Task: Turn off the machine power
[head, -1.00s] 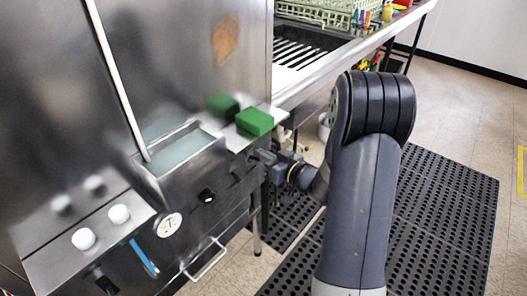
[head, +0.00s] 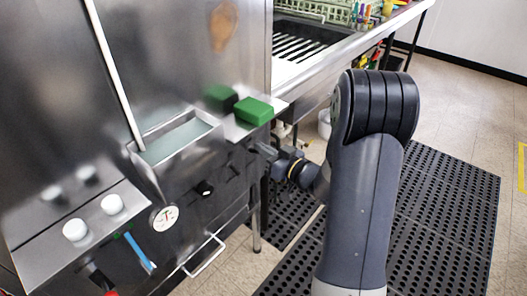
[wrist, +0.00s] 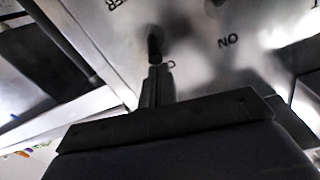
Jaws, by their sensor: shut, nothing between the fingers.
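The steel dish machine (head: 245,60) stands at the left in the head view, with its control panel along the front. My gripper (head: 262,149) is at the right end of that panel, below the green block. In the wrist view my gripper (wrist: 157,72) is shut, with its narrow tips at a small black toggle (wrist: 155,42). The tips overlap its end in the picture; I cannot tell whether they touch. An inverted "ON" label (wrist: 228,40) is to its right, and the cut-off inverted lettering (wrist: 117,4) above ends in "ER". The tips partly cover another mark beside the toggle.
A green block (head: 253,111) sits on the machine ledge beside an open tray (head: 178,148) of liquid. White knobs (head: 75,230), a dial gauge (head: 163,217), a blue lever (head: 140,251) and a black switch (head: 204,188) are further left. Black mats (head: 440,215) cover the floor.

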